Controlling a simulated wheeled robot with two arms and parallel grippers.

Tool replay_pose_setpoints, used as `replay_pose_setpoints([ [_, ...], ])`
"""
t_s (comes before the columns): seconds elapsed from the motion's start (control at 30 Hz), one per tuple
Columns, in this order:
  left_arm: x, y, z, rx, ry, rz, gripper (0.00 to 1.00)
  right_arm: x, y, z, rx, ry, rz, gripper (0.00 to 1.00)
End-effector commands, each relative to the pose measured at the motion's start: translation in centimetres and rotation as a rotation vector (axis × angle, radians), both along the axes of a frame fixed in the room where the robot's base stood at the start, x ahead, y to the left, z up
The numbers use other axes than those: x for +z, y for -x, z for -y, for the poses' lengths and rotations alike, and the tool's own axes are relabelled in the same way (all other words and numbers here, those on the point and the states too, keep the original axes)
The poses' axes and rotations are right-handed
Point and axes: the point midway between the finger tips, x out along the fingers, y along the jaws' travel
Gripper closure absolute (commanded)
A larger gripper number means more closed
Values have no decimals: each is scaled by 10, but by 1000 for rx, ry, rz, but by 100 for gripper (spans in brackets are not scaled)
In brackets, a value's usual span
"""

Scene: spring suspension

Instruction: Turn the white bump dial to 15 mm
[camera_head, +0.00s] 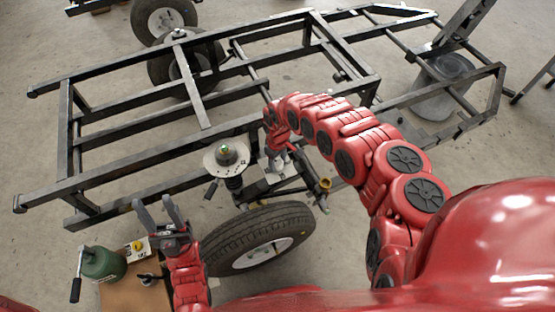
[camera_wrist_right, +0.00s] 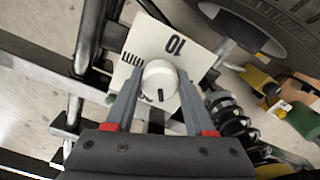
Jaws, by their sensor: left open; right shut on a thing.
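The white dial (camera_wrist_right: 160,80) is a round knob with a dark pointer line, in the middle of the right wrist view. It sits on a white card (camera_wrist_right: 190,58) marked "10" and "mm"; other marks are partly hidden by the dial and fingers. In the right wrist view my right gripper (camera_wrist_right: 158,90) has one finger on each side of the dial and is shut on it. In the head view my right gripper (camera_head: 277,155) is low beside the frame, and the dial is hidden. My left gripper (camera_head: 154,206) is open and empty.
A black metal chassis frame (camera_head: 110,75) fills the upper head view. A wheel (camera_head: 228,228), a round metal plate (camera_head: 213,163) and a coil spring (camera_wrist_right: 233,122) are close by. A green cylinder (camera_head: 103,262) and a yellow-knobbed box (camera_head: 137,252) are at the lower left.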

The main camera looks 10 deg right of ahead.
Motion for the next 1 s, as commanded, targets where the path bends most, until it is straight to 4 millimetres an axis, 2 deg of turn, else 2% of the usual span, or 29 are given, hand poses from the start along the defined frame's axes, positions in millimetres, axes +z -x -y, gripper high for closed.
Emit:
replay_pose_setpoints([
  [0.2,7,0,0,0,0,0,50,2,-1,0,203,1,3,100],
  [0.6,9,0,0,0,0,0,50,0,0,1,579,0,-3,100],
  [1.0,7,0,0,0,0,0,50,0,0,1,869,0,-4,100],
])
